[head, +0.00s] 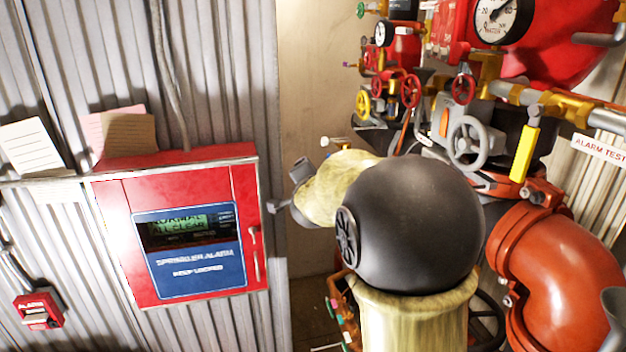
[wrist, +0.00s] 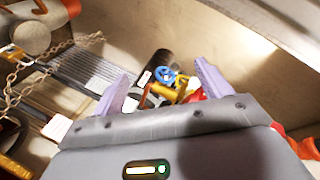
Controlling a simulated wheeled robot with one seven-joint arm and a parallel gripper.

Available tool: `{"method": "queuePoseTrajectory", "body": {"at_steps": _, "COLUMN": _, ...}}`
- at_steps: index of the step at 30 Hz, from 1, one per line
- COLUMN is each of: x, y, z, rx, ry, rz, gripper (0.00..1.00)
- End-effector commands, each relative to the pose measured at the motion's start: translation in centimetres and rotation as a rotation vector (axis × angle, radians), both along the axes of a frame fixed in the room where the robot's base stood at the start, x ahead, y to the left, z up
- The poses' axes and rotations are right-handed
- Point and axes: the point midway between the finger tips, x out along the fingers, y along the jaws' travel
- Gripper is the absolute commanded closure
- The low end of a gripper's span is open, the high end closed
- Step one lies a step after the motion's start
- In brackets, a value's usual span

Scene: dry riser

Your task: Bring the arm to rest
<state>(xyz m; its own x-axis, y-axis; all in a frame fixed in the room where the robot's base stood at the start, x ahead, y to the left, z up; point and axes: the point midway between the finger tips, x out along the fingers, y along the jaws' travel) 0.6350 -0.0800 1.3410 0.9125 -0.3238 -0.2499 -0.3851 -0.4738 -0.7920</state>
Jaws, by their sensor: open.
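My gripper (wrist: 161,68) shows in the wrist view with its two pale purple fingers spread wide apart. It is open and nothing is held between the fingers. Beyond them are a blue handwheel (wrist: 166,75) and a yellow fitting (wrist: 186,90), apparently further away. My arm, with a big dark round joint and pale yellow links, stands in the middle of the head view. It is raised in front of the pipework and hides part of it. The fingers cannot be made out in the head view.
A red sprinkler alarm cabinet (head: 115,240) hangs left of my arm, with a small red alarm box (head: 38,312) lower left. A grey handwheel (head: 467,143), a yellow lever (head: 524,153) and a thick red pipe (head: 560,262) crowd the right. A chain (wrist: 50,68) hangs in the wrist view.

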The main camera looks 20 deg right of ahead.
Motion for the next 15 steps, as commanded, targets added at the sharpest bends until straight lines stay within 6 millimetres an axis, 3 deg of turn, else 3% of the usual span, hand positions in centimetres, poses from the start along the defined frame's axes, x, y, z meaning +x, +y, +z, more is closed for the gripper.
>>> {"method": "queuePoseTrajectory", "body": {"at_steps": 9, "x": -0.2, "y": 0.3, "z": -0.5, "rx": -0.009, "ry": 0.022, "rz": 0.018, "gripper": 0.23}}
{"method": "queuePoseTrajectory", "body": {"at_steps": 11, "x": -0.8, "y": 0.8, "z": -1.5, "rx": -0.027, "ry": 0.062, "rz": 0.049, "gripper": 0.23}}
{"method": "queuePoseTrajectory", "body": {"at_steps": 15, "x": -3.8, "y": 3.2, "z": -5.8, "rx": -0.115, "ry": 0.252, "rz": 0.203, "gripper": 0.23}}
